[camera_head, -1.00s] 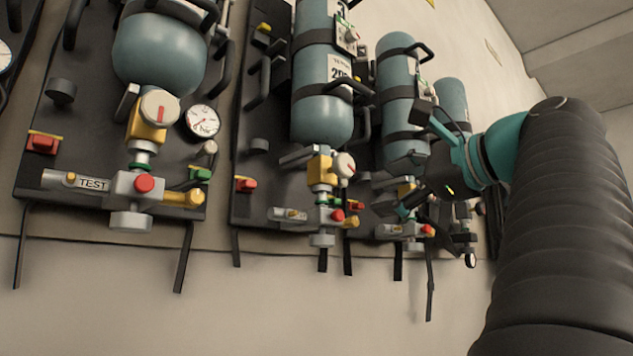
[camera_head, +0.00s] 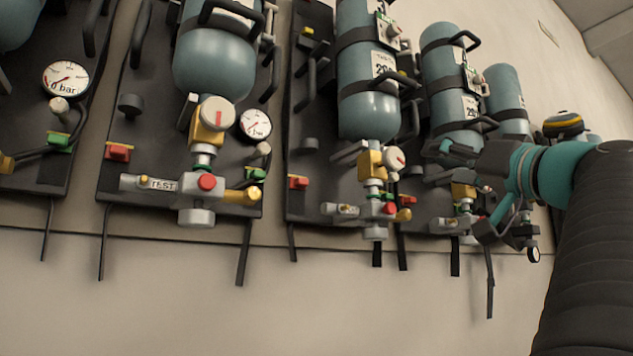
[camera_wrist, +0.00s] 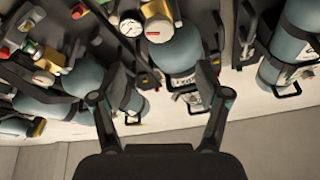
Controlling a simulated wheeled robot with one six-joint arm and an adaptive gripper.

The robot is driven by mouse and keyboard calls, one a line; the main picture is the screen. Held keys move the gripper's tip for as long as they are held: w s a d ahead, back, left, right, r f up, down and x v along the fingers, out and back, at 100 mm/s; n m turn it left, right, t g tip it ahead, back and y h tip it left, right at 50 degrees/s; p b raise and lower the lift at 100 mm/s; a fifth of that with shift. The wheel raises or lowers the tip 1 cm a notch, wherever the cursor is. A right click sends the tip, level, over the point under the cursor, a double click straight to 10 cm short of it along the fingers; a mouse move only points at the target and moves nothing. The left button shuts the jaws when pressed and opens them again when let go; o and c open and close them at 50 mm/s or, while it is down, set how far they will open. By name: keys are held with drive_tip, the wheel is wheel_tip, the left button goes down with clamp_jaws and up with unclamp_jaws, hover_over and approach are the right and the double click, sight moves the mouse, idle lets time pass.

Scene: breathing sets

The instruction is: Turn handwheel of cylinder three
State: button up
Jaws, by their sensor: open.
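My gripper (camera_head: 466,190) is open and empty in the head view, in front of the lower end of a blue-grey cylinder (camera_head: 446,80) right of centre. That cylinder's handwheel is hidden behind my gripper; a yellow valve body (camera_head: 463,190) shows between the fingers. In the wrist view, my gripper's (camera_wrist: 161,80) two fingers are spread, with a cylinder (camera_wrist: 180,52) between and beyond them. A pale round handwheel (camera_wrist: 157,29) with a red mark is at that cylinder's valve end, beyond the fingertips and apparently apart from them. I cannot read which cylinder is number three.
Other cylinders hang on dark wall boards, one with a pale handwheel (camera_head: 217,113) and a gauge (camera_head: 256,124), another with a handwheel (camera_head: 394,159). Handles, red and green knobs and hanging straps stick out nearby. The wall (camera_head: 200,310) below is bare.

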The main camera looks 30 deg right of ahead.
sight(397, 158)
drive_tip(key=shift+n, duration=0.8)
drive_tip(key=p+x, duration=0.4)
drive_tip(key=x, duration=1)
drive_tip(key=shift+s, duration=0.1)
drive_tip(key=c, duration=1.2)
drive_tip(key=shift+o, duration=0.2)
drive_tip(key=shift+d, duration=0.2)
drive_tip(key=shift+a, duration=0.15)
